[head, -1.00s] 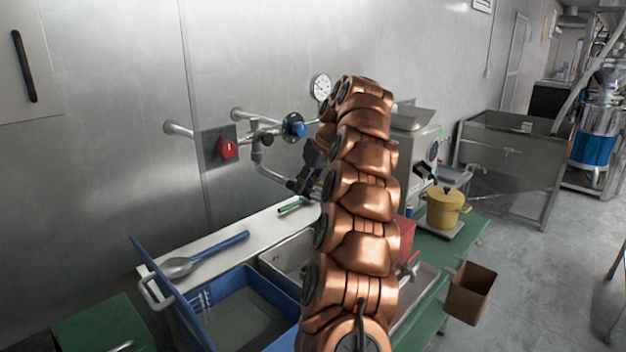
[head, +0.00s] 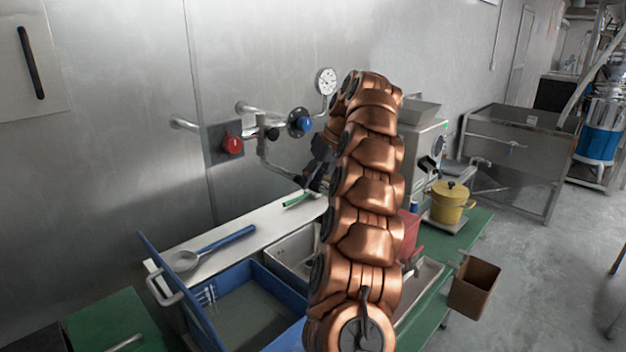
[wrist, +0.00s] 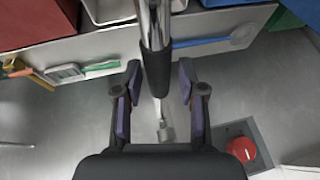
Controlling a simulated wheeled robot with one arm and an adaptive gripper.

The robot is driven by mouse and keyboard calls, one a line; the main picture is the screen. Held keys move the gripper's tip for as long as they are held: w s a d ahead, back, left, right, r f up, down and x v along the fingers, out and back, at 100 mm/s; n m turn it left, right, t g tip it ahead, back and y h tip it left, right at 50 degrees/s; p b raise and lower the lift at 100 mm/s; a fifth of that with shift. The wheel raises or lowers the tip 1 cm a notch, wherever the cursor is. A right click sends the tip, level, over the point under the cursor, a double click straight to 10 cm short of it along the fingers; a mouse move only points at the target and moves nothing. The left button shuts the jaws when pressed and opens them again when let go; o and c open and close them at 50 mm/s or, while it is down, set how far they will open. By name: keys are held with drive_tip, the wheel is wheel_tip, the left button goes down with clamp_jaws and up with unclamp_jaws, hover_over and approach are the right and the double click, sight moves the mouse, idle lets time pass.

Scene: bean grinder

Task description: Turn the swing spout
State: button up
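The swing spout is a metal pipe that comes down from the wall pipework and bends out over the sink; its pipe (head: 278,174) shows in the head view. In the wrist view the spout (wrist: 165,25) runs up the middle and wears a black sleeve (wrist: 155,72). My gripper (wrist: 158,76) is open, with one purple-padded finger on each side of the sleeve and a visible gap on both sides. In the head view my gripper (head: 318,168) is dark and small at the spout's outer end, partly hidden by my copper arm.
A red knob (head: 232,144), a blue knob (head: 304,124) and a gauge (head: 326,81) sit close by on the wall. Below are the sink (head: 293,250), a blue bin (head: 205,318), and a ledge with a ladle (head: 215,247) and a green-handled brush (head: 297,199).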

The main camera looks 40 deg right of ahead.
drive_tip(key=shift+o, duration=0.6)
drive_tip(key=shift+s+d, duration=0.1)
drive_tip(key=shift+v, duration=1.3)
drive_tip(key=shift+s+d+r, duration=0.1)
drive_tip(key=shift+d, duration=0.05)
drive_tip(key=s+d, duration=0.6)
drive_tip(key=s, duration=0.4)
drive_tip(key=shift+d, duration=0.25)
drive_tip(key=shift+a, duration=0.15)
